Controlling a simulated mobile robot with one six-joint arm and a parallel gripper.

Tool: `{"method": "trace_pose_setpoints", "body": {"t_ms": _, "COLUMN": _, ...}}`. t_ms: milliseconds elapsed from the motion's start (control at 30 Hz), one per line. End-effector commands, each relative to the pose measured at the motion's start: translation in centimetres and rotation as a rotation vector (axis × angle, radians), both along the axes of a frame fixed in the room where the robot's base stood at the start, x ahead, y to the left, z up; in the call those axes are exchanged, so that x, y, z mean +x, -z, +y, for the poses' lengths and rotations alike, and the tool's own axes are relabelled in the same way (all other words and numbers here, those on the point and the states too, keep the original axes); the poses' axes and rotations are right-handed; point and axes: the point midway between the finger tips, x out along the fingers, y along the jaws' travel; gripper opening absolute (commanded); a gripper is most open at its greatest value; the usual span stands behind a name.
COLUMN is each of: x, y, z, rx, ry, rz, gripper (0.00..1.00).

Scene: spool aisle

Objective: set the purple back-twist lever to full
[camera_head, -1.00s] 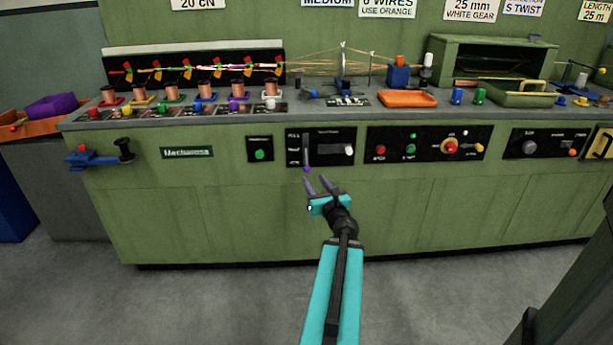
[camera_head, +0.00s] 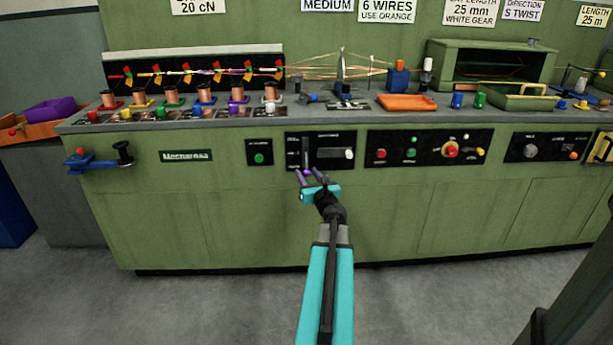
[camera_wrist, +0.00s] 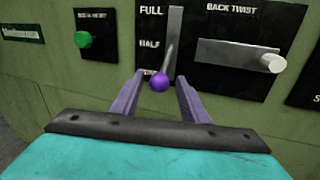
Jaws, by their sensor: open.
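The back-twist lever has a purple ball knob (camera_wrist: 159,82) on a thin grey rod. In the wrist view the knob is at the low end of a vertical slot, beside the lowest label and below HALF and FULL. The slot is on a black panel (camera_wrist: 230,75) marked BACK TWIST, which also shows in the head view (camera_head: 335,139). My gripper (camera_wrist: 160,80) is open, its two purple fingers pointing at the panel, with the knob showing between the fingertips. I cannot tell whether they touch it. In the head view my gripper (camera_head: 311,176) is just below the panel.
A white knob (camera_wrist: 273,63) on a horizontal bar is right of the slot. A green button (camera_wrist: 83,40) is to the left. Another panel with a red and yellow button (camera_head: 450,150) is farther right. The floor before the green cabinet is clear.

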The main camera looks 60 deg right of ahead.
Motion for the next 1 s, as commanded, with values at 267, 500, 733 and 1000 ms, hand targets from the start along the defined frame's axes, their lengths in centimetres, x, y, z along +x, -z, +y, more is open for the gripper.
{"method": "trace_pose_setpoints", "body": {"t_ms": 267, "x": 0.57, "y": -0.01, "z": -0.43, "rx": 0.000, "ry": 0.000, "rz": 0.000, "gripper": 0.41}}
{"method": "trace_pose_setpoints", "body": {"t_ms": 500, "x": 0.57, "y": -0.02, "z": -0.39, "rx": 0.000, "ry": 0.000, "rz": 0.000, "gripper": 0.36}}
{"method": "trace_pose_setpoints", "body": {"t_ms": 733, "x": 0.56, "y": -0.02, "z": -0.41, "rx": 0.000, "ry": 0.000, "rz": 0.000, "gripper": 0.00}}
{"method": "trace_pose_setpoints", "body": {"t_ms": 1000, "x": 0.58, "y": -0.04, "z": -0.29, "rx": 0.001, "ry": 0.000, "rz": 0.002, "gripper": 0.00}}
